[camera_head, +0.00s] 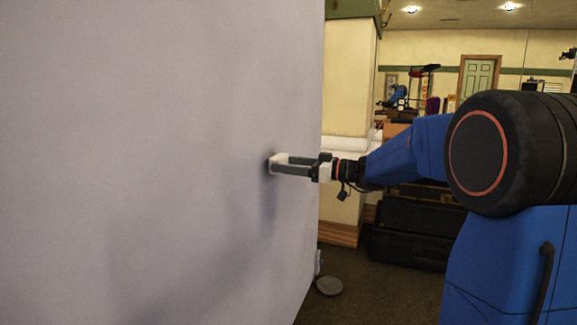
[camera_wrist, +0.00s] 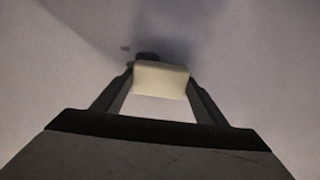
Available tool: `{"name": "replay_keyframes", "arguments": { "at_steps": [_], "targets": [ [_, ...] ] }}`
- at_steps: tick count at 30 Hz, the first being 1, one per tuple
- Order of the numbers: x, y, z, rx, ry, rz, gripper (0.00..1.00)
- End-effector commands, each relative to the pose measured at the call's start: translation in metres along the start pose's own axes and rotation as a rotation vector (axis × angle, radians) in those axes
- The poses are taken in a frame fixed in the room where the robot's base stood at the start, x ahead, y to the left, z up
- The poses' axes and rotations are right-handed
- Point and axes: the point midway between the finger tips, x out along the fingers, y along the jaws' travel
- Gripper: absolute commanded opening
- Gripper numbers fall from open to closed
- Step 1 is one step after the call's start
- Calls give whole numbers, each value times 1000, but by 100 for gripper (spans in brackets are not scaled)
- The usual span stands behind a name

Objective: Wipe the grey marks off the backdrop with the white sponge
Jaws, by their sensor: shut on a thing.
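The backdrop (camera_head: 150,130) is a large pale upright panel that fills the left of the head view and the background of the wrist view (camera_wrist: 250,60). My gripper (camera_head: 281,163) reaches it from the right, shut on the white sponge (camera_wrist: 161,79). The sponge is at or very close to the backdrop; I cannot tell if it touches. In the wrist view, a dark grey mark (camera_wrist: 147,57) shows just beyond the sponge, partly hidden by it. A smaller grey mark (camera_wrist: 125,48) lies to its left. Soft arm shadows make other marks hard to tell.
A round grey disc (camera_head: 329,286) lies on the floor by the backdrop's right edge. Black cases (camera_head: 412,232) stand behind my arm. A cream wall section (camera_head: 349,90) rises behind the backdrop's edge. The backdrop's face is otherwise free of objects.

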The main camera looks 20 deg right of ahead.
Motion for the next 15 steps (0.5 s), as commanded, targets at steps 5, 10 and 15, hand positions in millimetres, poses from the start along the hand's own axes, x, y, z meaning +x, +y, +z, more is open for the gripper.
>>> {"name": "replay_keyframes", "arguments": {
  "at_steps": [5,10,15],
  "targets": [
    [3,0,0,0,0,0,48],
    [6,0,0,0,0,0,48],
    [8,0,0,0,0,0,48]
  ]
}}
